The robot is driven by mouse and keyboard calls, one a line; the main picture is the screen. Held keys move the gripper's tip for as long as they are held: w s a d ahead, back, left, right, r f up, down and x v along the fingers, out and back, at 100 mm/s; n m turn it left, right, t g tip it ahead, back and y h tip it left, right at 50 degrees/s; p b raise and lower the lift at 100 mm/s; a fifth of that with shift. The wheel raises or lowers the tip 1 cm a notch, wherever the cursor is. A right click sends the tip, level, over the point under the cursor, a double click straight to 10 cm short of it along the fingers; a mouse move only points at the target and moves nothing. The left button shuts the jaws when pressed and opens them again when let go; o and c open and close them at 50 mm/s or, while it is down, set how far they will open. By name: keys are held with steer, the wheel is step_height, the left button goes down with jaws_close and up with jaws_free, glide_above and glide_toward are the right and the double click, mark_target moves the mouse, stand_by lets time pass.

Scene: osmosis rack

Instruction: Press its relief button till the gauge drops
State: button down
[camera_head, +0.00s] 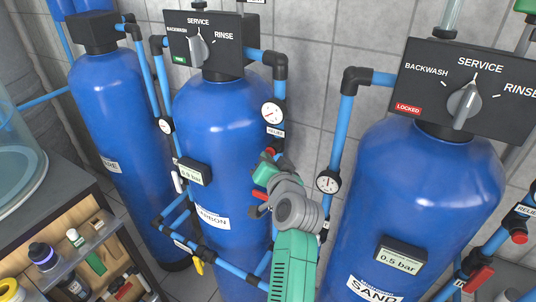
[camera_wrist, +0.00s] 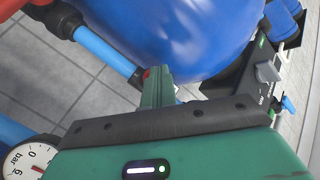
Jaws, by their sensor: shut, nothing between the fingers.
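My gripper (camera_head: 264,164) is shut and empty, in front of the pipe at the right side of the carbon tank (camera_head: 222,130). In the wrist view its closed green fingers (camera_wrist: 155,80) point at a small red piece (camera_wrist: 147,74), likely the relief button, partly hidden behind the tips. I cannot tell whether they touch. A dial gauge (camera_head: 272,112) sits on this pipe above the "RELIEF" label (camera_head: 275,132); its needle is too small to read surely. The carbon tank's display (camera_head: 193,172) seems to read 0.0 or 0.5 bar.
The sand tank (camera_head: 425,200) stands right, its display (camera_head: 400,259) reading 0.5 bar, its knob (camera_head: 464,104) by a red LOCKED tag (camera_head: 408,109). Another gauge (camera_head: 328,182) is close to my arm. A red button (camera_head: 519,237) is at far right. A shelf (camera_head: 92,250) stands lower left.

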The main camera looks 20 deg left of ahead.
steer(key=shift+s+a+p, duration=0.1)
steer(key=shift+s+p, duration=0.7)
steer(key=shift+s, duration=0.05)
steer(key=shift+s+a+p, duration=0.25)
steer(key=shift+s+p, duration=0.75)
steer(key=shift+s, duration=0.25)
steer(key=shift+s+a+p, duration=0.25)
steer(key=shift+s+p, duration=0.7)
steer(key=shift+s, duration=0.3)
